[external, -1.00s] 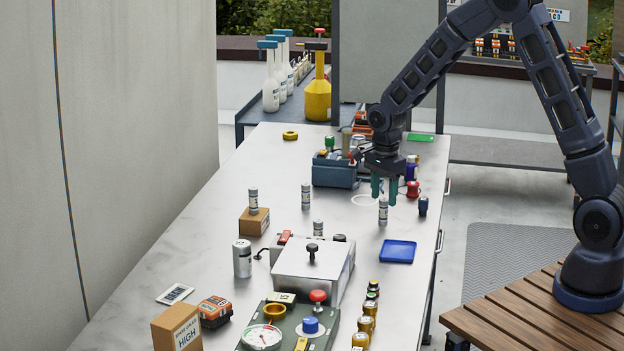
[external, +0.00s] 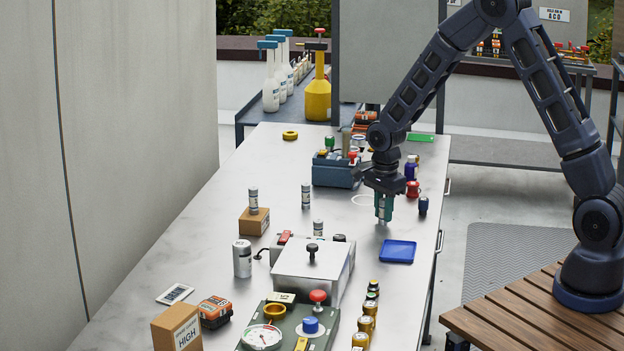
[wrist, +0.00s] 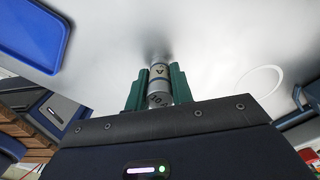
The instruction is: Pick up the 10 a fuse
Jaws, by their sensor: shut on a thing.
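A small silver cylindrical fuse with dark bands (external: 382,212) stands upright on the metal table, near its right edge. My gripper (external: 384,206) has come down over it from above, and its green fingers are shut on the fuse's sides. In the wrist view the fuse (wrist: 159,86) sits between the two green fingers (wrist: 159,90).
A blue tray (external: 398,252) lies just in front of the held fuse. A dark blue cylinder (external: 423,206) and a red one (external: 412,189) stand close on the right. A blue-grey device (external: 335,174) stands behind on the left.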

